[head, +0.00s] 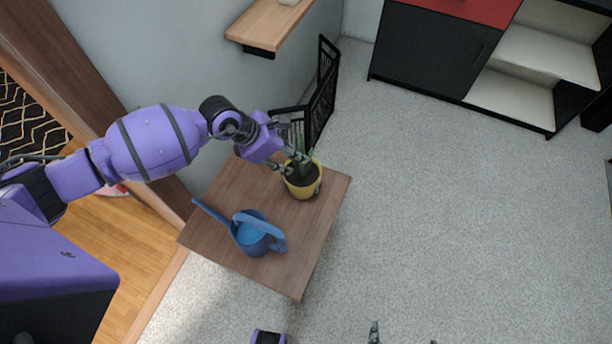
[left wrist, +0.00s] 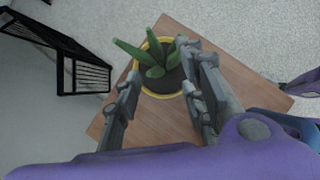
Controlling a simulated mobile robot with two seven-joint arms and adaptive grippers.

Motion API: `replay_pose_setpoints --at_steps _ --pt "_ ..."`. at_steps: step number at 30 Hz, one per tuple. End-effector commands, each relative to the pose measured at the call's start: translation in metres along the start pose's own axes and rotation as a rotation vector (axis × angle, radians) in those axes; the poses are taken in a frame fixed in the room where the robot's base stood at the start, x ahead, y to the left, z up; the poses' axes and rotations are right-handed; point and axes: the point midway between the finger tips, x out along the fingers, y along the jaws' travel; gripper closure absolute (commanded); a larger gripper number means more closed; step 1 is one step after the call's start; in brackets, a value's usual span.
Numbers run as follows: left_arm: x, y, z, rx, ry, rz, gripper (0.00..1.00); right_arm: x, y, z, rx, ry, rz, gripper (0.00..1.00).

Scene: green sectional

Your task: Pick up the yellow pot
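The yellow pot (head: 304,187) stands upright on a small wooden table (head: 215,257), near its far corner. It holds dark soil and a green plant (left wrist: 152,57). I cannot tell whether a finger touches the pot. Only small parts of my right gripper (head: 400,335) show at the bottom edge.
A blue watering can (head: 255,234) stands on the same table, nearer than the pot. A black metal rack (head: 322,95) stands behind the table by the wall. A wooden shelf (head: 270,22) juts from the wall. Carpet to the right is clear up to a dark cabinet (head: 432,48).

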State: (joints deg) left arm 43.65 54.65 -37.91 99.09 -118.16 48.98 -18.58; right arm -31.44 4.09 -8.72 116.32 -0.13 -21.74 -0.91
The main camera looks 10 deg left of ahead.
Motion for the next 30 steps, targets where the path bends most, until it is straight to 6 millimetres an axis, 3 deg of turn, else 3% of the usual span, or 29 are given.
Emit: replay_pose_setpoints --at_steps 12,22,30 --pt "0.057 0.000 0.001 -0.003 -0.002 -0.003 0.63 0.001 0.000 0.006 0.001 -0.009 0.001 0.00" --pt "0.065 0.001 0.001 -0.001 -0.003 -0.001 0.63 0.002 0.001 -0.001 -0.002 0.002 0.001 0.00" --pt "0.065 0.001 0.001 -0.001 -0.002 -0.002 0.97 0.002 0.001 -0.001 -0.003 0.002 0.001 0.00"
